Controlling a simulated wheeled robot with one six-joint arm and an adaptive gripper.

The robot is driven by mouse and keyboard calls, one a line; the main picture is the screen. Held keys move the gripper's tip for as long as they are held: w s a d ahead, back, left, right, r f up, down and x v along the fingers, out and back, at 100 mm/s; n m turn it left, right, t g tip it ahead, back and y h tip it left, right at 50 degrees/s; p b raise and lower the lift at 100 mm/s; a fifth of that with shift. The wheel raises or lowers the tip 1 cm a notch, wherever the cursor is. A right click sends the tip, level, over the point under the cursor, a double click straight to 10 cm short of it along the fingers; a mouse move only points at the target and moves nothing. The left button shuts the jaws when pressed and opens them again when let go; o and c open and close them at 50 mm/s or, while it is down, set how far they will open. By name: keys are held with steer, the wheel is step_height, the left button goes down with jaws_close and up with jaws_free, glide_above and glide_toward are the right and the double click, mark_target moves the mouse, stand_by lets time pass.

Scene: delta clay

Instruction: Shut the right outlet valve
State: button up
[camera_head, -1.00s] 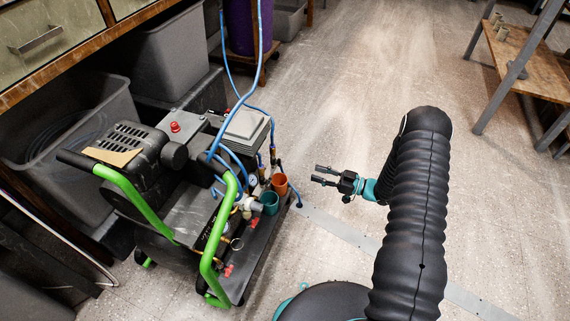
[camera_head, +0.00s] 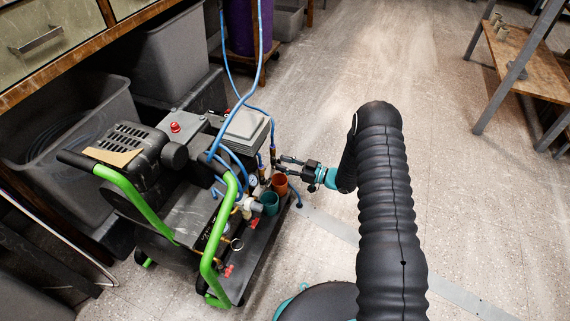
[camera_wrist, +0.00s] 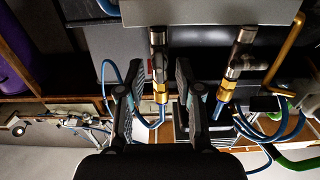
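The compressor (camera_head: 180,210) with a green handle stands at left in the head view. Two upright metal outlets with brass fittings and blue hoses are on its near right side. In the wrist view one outlet (camera_wrist: 159,70) is at centre and the other (camera_wrist: 234,70) is to its right. My gripper (camera_head: 280,163) reaches these outlets from the right. In the wrist view my gripper (camera_wrist: 154,80) is open, with one finger on each side of the centre outlet. I cannot tell whether either finger touches it, nor clearly how either valve lever is turned.
Blue hoses (camera_head: 262,60) rise from the compressor. Grey bins (camera_head: 165,55) stand behind the compressor. A shelf (camera_head: 525,60) stands at far right. The floor between is clear.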

jaws_close()
steer(key=shift+m, duration=0.3)
steer(key=shift+w+d+f+m+b, duration=0.1)
steer(key=shift+m+b, duration=0.25)
steer(key=shift+m, duration=3.95)
steer(key=shift+w+f+m+b, duration=0.1)
steer(key=shift+m+b, duration=0.25)
steer(key=shift+m, duration=3.95)
